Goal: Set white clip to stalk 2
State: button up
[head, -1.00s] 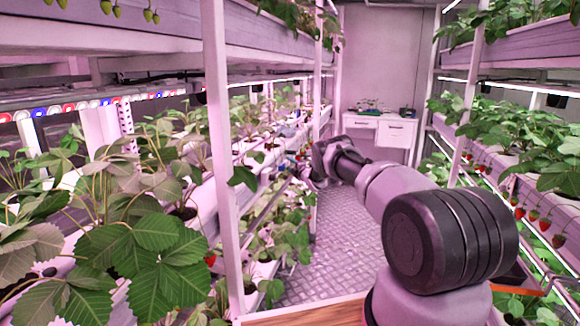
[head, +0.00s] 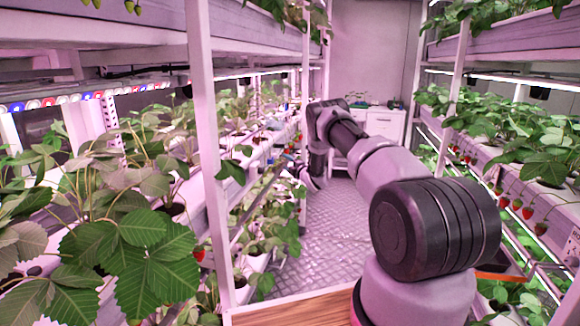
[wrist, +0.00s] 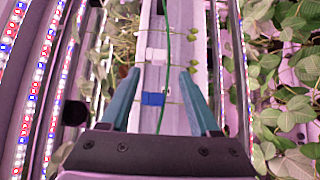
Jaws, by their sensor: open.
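In the wrist view, my gripper (wrist: 159,72) has two teal fingers spread apart with nothing held between them. A small white clip (wrist: 156,54) lies on the pale gutter, just beyond the fingertips. A blue clip (wrist: 153,98) shows between the fingers, nearer the palm. A green strand (wrist: 163,75) runs lengthwise over the gutter, right beside the clips. Thin stalks cross the gutter, with small green berries (wrist: 191,70) at their right ends. I cannot tell which is stalk 2 or whether a clip is closed on one. In the head view the clips are too small to make out.
Leafy plants (wrist: 285,105) crowd the right of the wrist view; red, white and blue light strips (wrist: 36,80) run along the left. In the head view, a white rack post (head: 205,150) stands left of my arm. The aisle floor (head: 345,235) is clear.

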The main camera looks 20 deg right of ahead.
jog(key=shift+v, duration=1.4)
jog(key=s+d+r+m+g+h, duration=0.1)
jog(key=s+d+r+m+h, duration=0.3)
jog(key=r, duration=0.9)
jog(key=s+a+r+m+g+h, duration=0.1)
jog(key=r+m, duration=0.5)
jog(key=r, duration=0.8)
jog(key=s+r+m+g, duration=0.2)
jog(key=s+r+m, duration=0.3)
jog(key=s+r, duration=0.45)
jog(key=s+a+r+m+g, duration=0.2)
jog(key=s+a+r+m, duration=0.1)
jog(key=s, duration=0.8)
jog(key=s+a+r+m+g, duration=0.1)
jog(key=s+a+r+m, duration=0.1)
jog(key=s, duration=0.9)
jog(key=s+a+f+m+g, duration=0.1)
jog(key=s+a, duration=0.1)
jog(key=s, duration=0.6)
jog(key=s+a+f+m+g+y, duration=0.1)
jog(key=s+a+m, duration=0.1)
jog(key=s, duration=0.7)
jog(key=s+a+f+m+g+y, duration=0.1)
jog(key=s+a+f+m, duration=0.1)
jog(key=s, duration=0.6)
jog(key=shift+s+a, duration=0.2)
jog(key=shift+a, duration=0.3)
